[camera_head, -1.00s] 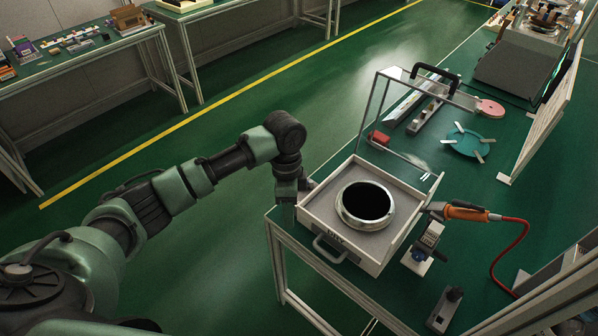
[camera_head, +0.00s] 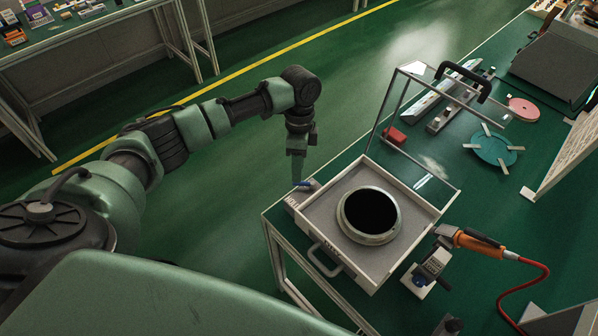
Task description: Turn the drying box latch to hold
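The drying box (camera_head: 336,254) is a white, open-topped box at the bench's left corner, with a round metal ring around a dark opening inside and a handle on its front. Its clear framed lid (camera_head: 378,112) stands raised at the back. A small grey fitting with a blue part (camera_head: 304,185) is at the box's left side; it may be the latch, but its setting cannot be read. My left gripper (camera_head: 298,178) points down just above this fitting. Its fingers are too small and dark to tell open from shut, and contact is unclear. My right gripper is not in view.
An orange-handled tool (camera_head: 472,241) with a red hose sits right of the box. Behind it are a teal disc (camera_head: 492,149), a pink disc (camera_head: 523,109) and a red block (camera_head: 394,136). Open floor lies left of the bench.

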